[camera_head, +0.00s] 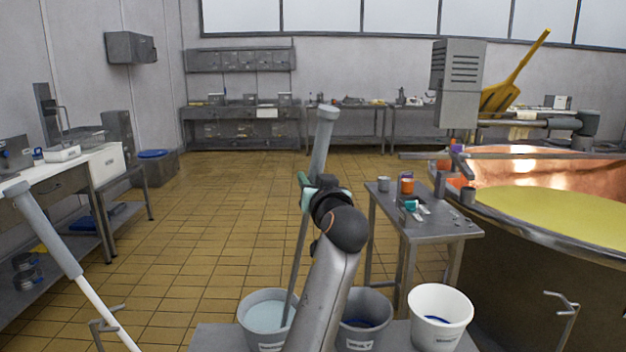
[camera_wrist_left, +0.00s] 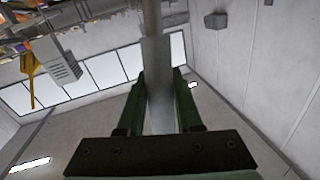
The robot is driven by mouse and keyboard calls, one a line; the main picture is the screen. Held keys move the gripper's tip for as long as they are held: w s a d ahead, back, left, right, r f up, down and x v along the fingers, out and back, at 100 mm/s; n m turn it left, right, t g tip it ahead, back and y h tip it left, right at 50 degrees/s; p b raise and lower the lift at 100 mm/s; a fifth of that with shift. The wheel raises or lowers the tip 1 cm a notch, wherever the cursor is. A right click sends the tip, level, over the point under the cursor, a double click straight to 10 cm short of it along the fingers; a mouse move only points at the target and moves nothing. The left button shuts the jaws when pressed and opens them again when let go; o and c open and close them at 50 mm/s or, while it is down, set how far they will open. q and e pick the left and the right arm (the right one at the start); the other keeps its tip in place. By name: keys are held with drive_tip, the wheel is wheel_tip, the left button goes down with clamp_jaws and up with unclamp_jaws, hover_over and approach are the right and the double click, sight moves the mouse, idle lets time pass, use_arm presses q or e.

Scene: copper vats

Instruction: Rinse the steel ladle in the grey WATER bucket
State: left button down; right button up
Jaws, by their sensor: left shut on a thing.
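My left gripper (camera_head: 309,188) is shut on the steel ladle (camera_head: 323,135) and holds it nearly upright, leaning slightly. In the left wrist view the grey handle (camera_wrist_left: 158,60) stands between the two green fingers of the gripper (camera_wrist_left: 159,78). The thin shaft runs down into the left grey bucket (camera_head: 248,333), which holds pale liquid. The ladle's bowl is not visible, and my forearm covers part of that bucket. The bucket's label is too small to read surely. My right gripper is not in view.
A second grey bucket (camera_head: 378,304) and a white bucket (camera_head: 455,309), both with dark blue inside, stand to the right. Beyond them are a small steel table (camera_head: 440,233) and a copper vat (camera_head: 530,172). A grey-and-white long-handled tool (camera_head: 55,243) stands at left. The tiled floor is clear.

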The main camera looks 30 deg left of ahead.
use_arm(q)
drive_tip(key=shift+s+a, duration=0.15)
drive_tip(key=shift+s, duration=0.4)
drive_tip(key=shift+p, duration=0.4)
idle(1.2)
idle(0.4)
